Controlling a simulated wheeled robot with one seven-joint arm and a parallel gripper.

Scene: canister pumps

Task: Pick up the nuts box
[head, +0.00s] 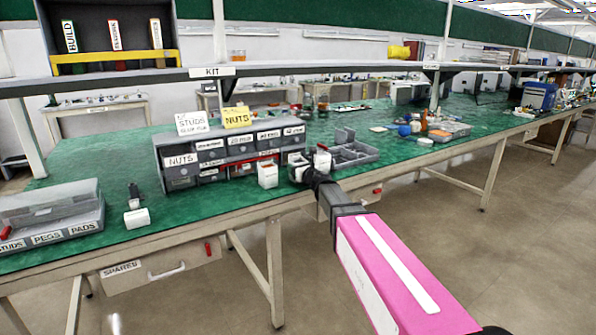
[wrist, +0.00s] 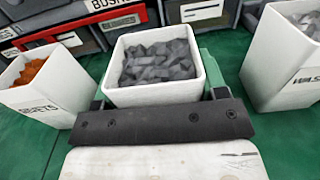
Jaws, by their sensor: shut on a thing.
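In the wrist view a white open box (wrist: 152,96) full of dark grey angular pieces stands upright between my gripper's fingers (wrist: 156,84). My gripper is shut on it. In the head view my gripper (head: 306,172) is at the bench's front edge, right of a small white box (head: 267,175). Another white box (head: 322,161) shows just behind the gripper, and I cannot tell whether it is the held one. A yellow card reading NUTS (head: 237,118) stands on the drawer unit.
In the wrist view a white box of orange pieces (wrist: 45,88) stands close left, and a white box of light grey pieces (wrist: 280,60) stands at right. A labelled drawer unit (head: 235,150) is behind. A grey divided tray (head: 352,153) lies to the right. An overhead shelf crosses above.

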